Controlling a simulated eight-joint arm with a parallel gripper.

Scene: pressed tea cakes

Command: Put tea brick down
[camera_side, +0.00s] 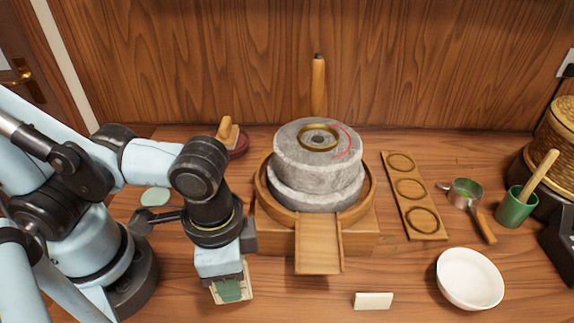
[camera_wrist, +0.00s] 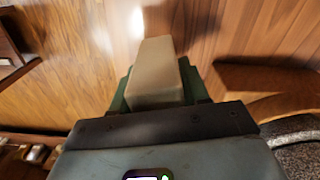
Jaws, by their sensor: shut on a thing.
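My gripper (camera_side: 231,291) is at the lower left of centre in the side view, pointing down in front of the stone mill's left side. It is shut on the tea brick, a pale tan block. The brick's cream edge (camera_side: 248,284) shows around the green finger pad in the side view. In the wrist view the tea brick (camera_wrist: 156,72) sticks out between the green fingers, over the wooden table. Whether the brick's underside touches the table I cannot tell.
The stone mill (camera_side: 318,160) in its wooden tray, with a spout (camera_side: 319,246), stands just right of my gripper. Further right are a small white card (camera_side: 373,301), a white bowl (camera_side: 470,280), a board with rings (camera_side: 419,220), a strainer (camera_side: 466,192) and a green cup (camera_side: 514,211).

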